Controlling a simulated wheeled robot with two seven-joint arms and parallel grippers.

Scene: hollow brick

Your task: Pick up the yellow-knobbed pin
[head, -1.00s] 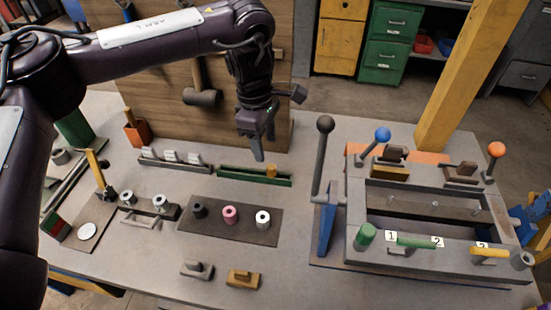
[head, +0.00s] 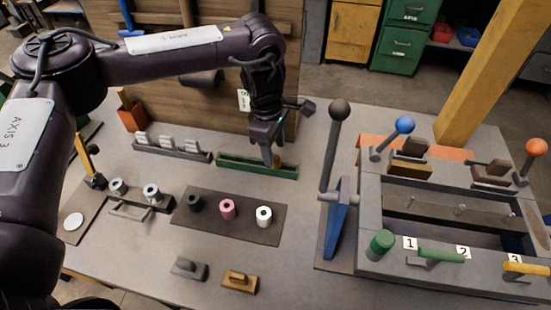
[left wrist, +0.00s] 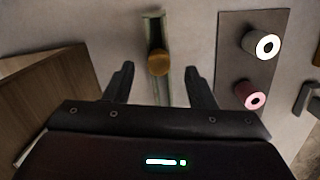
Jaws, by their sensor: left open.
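The yellow-knobbed pin (head: 278,161) is in a green tray (head: 235,166) at the back middle of the table. In the head view my finger partly hides it. In the left wrist view its round knob (left wrist: 158,64) shows from above, with the green tray (left wrist: 152,28) under it. My left gripper (head: 270,158) is open and points down over the tray's right end. In the left wrist view the fingers of my left gripper (left wrist: 160,68) stand on either side of the knob, apart from it. The pin's shaft is hidden. My right gripper is not in view.
A dark mat (head: 246,231) with black, pink and white spools lies in front of the tray. A rack of white pieces (head: 158,149) stands to its left, and a wooden board (head: 215,110) behind. A grey frame (head: 366,240) with levers stands right.

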